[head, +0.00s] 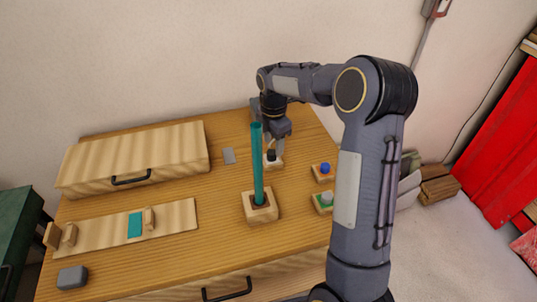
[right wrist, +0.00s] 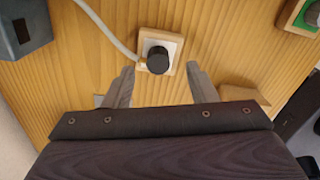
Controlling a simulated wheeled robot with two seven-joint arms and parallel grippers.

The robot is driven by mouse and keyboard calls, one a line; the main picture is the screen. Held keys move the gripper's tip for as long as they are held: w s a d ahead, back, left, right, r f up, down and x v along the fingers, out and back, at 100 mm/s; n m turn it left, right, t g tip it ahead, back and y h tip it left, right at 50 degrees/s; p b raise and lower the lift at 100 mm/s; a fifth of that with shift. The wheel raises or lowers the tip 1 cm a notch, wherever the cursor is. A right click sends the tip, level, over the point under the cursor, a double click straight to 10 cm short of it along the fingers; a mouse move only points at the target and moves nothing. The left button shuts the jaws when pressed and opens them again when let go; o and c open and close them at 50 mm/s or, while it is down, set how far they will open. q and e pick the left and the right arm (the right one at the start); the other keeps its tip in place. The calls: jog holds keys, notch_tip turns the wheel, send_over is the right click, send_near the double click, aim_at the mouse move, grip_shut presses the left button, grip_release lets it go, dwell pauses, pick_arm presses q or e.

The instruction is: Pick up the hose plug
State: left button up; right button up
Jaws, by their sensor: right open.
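The hose plug looks to be the black round knob (right wrist: 158,60) on a white plate with a wooden base (right wrist: 142,66). A pale hose (right wrist: 108,35) runs to its left side in the right wrist view. In the head view the black knob (head: 271,154) is just below my right gripper (head: 276,142). I cannot tell how far above the table the fingertips are. My left gripper is not in view.
A teal rod (head: 257,165) stands upright in a wooden block (head: 262,213) just in front. Blue-button (head: 325,168) and green-plate (head: 325,201) blocks lie to the right. A wooden box (head: 135,155) and a board (head: 180,217) lie left. A grey housing (right wrist: 22,28) is near the hose.

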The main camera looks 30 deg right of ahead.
aim_at(272, 152)
notch_tip(272, 152, down, 4)
jog(key=shift+w+f, duration=0.15)
jog(key=shift+c, duration=0.4)
jog(key=c, duration=1)
